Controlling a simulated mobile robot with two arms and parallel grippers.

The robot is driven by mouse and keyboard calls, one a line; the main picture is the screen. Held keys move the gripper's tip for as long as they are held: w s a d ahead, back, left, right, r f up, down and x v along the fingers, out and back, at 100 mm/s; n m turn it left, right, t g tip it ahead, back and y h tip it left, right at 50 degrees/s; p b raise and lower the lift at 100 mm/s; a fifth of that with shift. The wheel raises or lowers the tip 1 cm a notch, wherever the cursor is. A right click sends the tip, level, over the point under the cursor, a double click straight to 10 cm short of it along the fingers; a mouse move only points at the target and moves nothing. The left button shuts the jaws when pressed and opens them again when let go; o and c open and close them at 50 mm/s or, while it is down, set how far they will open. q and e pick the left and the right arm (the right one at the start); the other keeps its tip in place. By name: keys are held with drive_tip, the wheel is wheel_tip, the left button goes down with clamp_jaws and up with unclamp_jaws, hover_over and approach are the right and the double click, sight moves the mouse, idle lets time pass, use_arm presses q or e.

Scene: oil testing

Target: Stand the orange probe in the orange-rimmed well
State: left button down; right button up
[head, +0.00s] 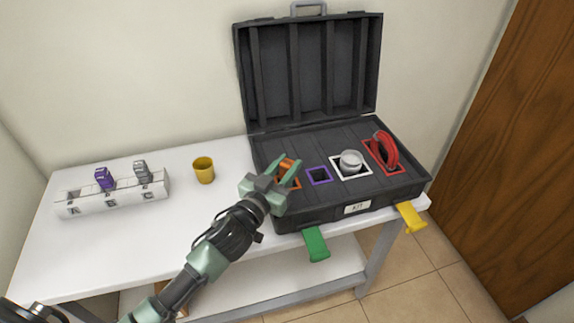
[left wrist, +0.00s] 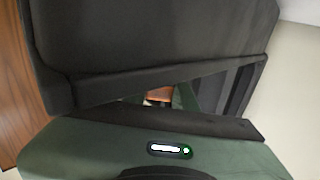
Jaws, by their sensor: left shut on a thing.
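The orange probe (head: 287,163) is between the fingers of my left gripper (head: 290,171), at the left end of the open black case. The gripper is shut on it. In the left wrist view a small patch of orange (left wrist: 160,94) shows beside a green finger. The orange-rimmed well (head: 292,184) is right at the gripper, partly covered by it. The probe's lower end is hidden, so I cannot tell whether it is inside the well. My right gripper is not in view.
The case (head: 345,209) also has a purple-rimmed well (head: 319,176), a white-rimmed well with a grey round item (head: 351,161), and a red-rimmed well with a red item (head: 385,150). Its lid (head: 310,75) stands up behind. A yellow cup (head: 204,170) and a white rack (head: 120,198) stand left.

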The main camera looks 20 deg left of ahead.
sight(284, 173)
use_arm(q)
drive_tip(key=shift+f+b, duration=0.4)
drive_tip(key=shift+f, duration=0.15)
drive_tip(key=c, duration=1.4)
unclamp_jaws()
drive_tip(key=shift+p+v, duration=0.35)
drive_tip(key=shift+v, duration=1.2)
drive_tip(key=p+v, duration=0.1)
drive_tip(key=v, duration=0.7)
drive_tip(key=shift+f, duration=0.1)
